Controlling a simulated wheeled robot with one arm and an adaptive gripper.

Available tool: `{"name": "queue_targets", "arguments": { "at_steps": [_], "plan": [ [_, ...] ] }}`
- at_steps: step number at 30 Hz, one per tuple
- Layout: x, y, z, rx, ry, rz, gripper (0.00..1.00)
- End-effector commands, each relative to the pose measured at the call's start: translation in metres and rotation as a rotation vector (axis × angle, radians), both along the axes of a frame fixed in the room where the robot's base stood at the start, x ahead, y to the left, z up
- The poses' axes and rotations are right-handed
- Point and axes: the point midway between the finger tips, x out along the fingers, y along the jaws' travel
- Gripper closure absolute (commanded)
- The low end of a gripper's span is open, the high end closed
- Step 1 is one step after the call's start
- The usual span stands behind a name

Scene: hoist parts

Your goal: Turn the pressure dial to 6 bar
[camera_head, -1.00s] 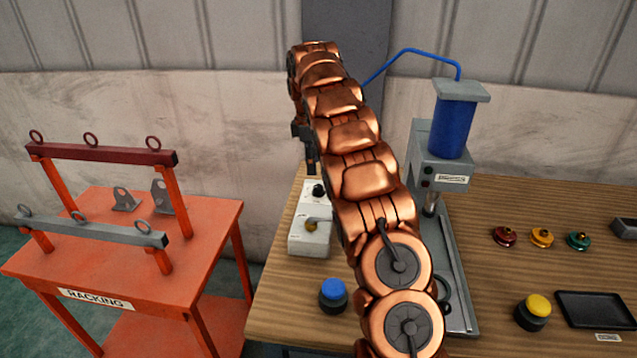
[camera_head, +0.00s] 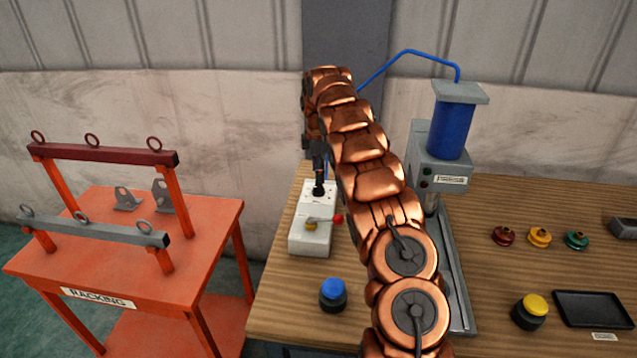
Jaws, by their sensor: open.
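The pressure dial (camera_head: 319,189) is a small black knob on the sloped back part of a white control box (camera_head: 311,238) on the wooden bench. Its pointer and scale are too small to read. My gripper (camera_head: 319,178) is dark and points down right over the dial, with its fingertips at or just above the knob. I cannot tell whether the fingers touch it. My arm hides part of the gripper. On the front of the box sits a brass valve (camera_head: 311,225) with a lever ending in a red ball (camera_head: 338,218).
A blue push button (camera_head: 333,292) stands in front of the box. The press (camera_head: 441,160) with its blue cylinder stands right of my arm. A yellow button (camera_head: 530,311), coloured fittings (camera_head: 539,238) and a black tray (camera_head: 594,308) are further right. An orange racking table (camera_head: 197,217) stands left.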

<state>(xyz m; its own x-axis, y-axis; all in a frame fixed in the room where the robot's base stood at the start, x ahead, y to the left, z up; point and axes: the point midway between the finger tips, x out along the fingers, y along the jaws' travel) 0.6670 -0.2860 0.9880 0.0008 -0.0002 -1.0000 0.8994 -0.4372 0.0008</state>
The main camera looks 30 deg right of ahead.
Motion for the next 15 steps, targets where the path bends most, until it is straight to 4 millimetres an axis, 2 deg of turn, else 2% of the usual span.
{"name": "queue_targets", "arguments": {
  "at_steps": [9, 15],
  "plan": [
    [-0.001, 0.000, -0.032, 0.003, 0.003, 0.000, 0.42],
    [0.000, 0.000, -0.045, 0.001, 0.003, 0.000, 0.42]
  ]
}}
